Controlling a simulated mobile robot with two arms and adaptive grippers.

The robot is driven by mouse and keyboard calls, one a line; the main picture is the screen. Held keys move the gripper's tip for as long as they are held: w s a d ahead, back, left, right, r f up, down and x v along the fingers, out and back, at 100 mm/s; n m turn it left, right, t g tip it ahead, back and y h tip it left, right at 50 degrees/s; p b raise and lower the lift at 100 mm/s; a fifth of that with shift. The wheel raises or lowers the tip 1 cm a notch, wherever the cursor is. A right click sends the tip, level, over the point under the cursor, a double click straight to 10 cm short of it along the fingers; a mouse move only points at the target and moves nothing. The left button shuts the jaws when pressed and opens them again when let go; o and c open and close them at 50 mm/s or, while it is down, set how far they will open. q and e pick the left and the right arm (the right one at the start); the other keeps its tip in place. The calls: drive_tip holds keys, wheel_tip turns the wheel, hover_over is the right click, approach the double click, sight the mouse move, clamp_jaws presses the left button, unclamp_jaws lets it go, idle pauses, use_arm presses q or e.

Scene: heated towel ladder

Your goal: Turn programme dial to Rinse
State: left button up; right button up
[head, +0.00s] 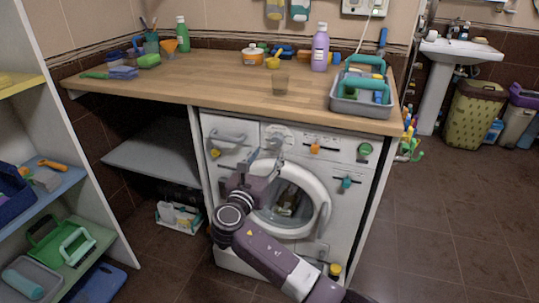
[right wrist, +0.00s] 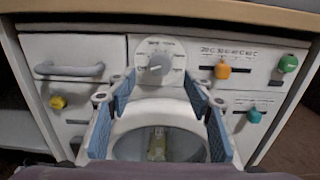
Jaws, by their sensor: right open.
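The programme dial (right wrist: 158,64) is a grey knob on a round pale plate at the top middle of the washing machine front. Its markings are too small to read. In the head view the dial (head: 277,137) is partly hidden by my gripper. My right gripper (head: 267,156) is in front of the machine, just below the dial. In the right wrist view its blue-padded fingers (right wrist: 158,88) are spread apart, with the dial between and beyond their tips. Nothing is held. The washing machine (head: 335,215) stands under the counter with its round door (head: 318,190) below the dial. My left gripper is not in view.
A drawer handle (right wrist: 70,70) is left of the dial. An orange slider (right wrist: 222,70), a green knob (right wrist: 288,63) and a teal knob (right wrist: 254,116) are to the right. The wooden countertop (head: 220,85) overhangs above. Floor (head: 440,215) to the right is clear.

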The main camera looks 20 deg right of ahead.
sight(276, 143)
drive_tip(key=x, duration=0.2)
drive_tip(key=b+x, duration=0.1)
drive_tip(key=x, duration=0.2)
drive_tip(key=shift+w+d+f, duration=0.2)
drive_tip(key=shift+x, duration=0.95)
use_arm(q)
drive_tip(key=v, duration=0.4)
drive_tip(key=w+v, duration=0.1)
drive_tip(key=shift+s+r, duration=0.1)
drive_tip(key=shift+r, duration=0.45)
use_arm(e)
drive_tip(key=c, duration=1.2)
drive_tip(key=shift+o, duration=0.2)
